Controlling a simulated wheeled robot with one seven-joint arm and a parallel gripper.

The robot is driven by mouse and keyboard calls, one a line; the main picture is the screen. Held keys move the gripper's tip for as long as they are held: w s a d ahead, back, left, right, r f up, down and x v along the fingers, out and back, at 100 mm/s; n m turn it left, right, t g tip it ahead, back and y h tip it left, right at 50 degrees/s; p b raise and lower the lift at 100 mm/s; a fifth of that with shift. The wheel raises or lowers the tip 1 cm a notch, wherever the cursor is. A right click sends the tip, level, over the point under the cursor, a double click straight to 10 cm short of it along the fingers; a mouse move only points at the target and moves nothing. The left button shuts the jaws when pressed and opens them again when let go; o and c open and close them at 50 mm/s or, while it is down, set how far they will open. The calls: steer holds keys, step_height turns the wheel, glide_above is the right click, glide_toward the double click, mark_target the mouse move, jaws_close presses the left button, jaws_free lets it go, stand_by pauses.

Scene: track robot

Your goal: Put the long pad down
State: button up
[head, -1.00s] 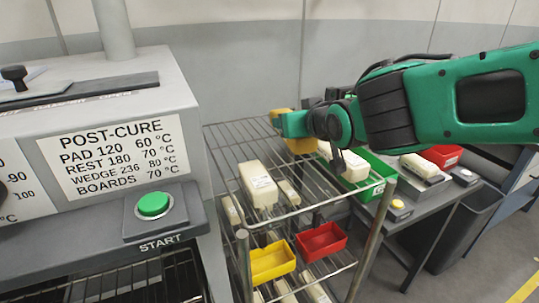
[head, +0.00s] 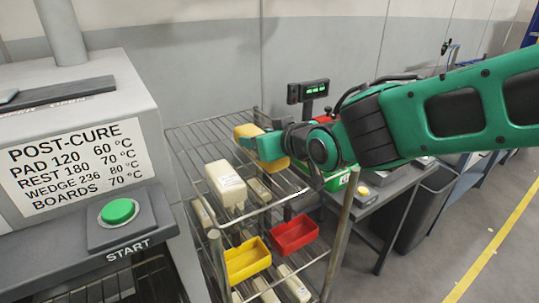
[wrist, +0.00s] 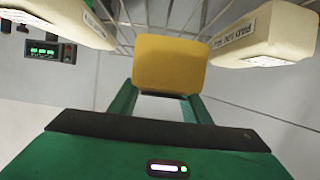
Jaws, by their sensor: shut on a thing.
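A yellow pad (head: 246,131) is held in my gripper (head: 262,147) over the back right part of the wire rack's top shelf (head: 190,143). In the wrist view the yellow pad (wrist: 170,62) shows as a rounded block between the two green fingers of my gripper (wrist: 160,97), which are shut on it. My gripper covers its middle in the head view. I cannot tell its full length, or whether it touches the shelf. A cream labelled block (head: 226,184) lies on the top shelf, left of my gripper. The wrist view shows cream labelled blocks at left (wrist: 62,20) and right (wrist: 268,36).
A yellow bin (head: 247,262) and a red bin (head: 295,236) sit lower in the rack. A grey oven with a green START button (head: 118,211) stands at left. A green bin (head: 338,181) and a scale display (head: 308,91) are beyond the rack.

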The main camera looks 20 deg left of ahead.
mark_target(287, 158)
steer(key=shift+w+d+f, duration=0.45)
steer(key=shift+w+d, duration=0.1)
steer(key=shift+f, duration=2)
steer(key=shift+f, duration=0.1)
steer(key=o, duration=1)
steer(key=shift+o, duration=0.2)
steer(key=shift+d, duration=0.1)
steer(key=v, duration=1.2)
steer(key=shift+w, duration=0.1)
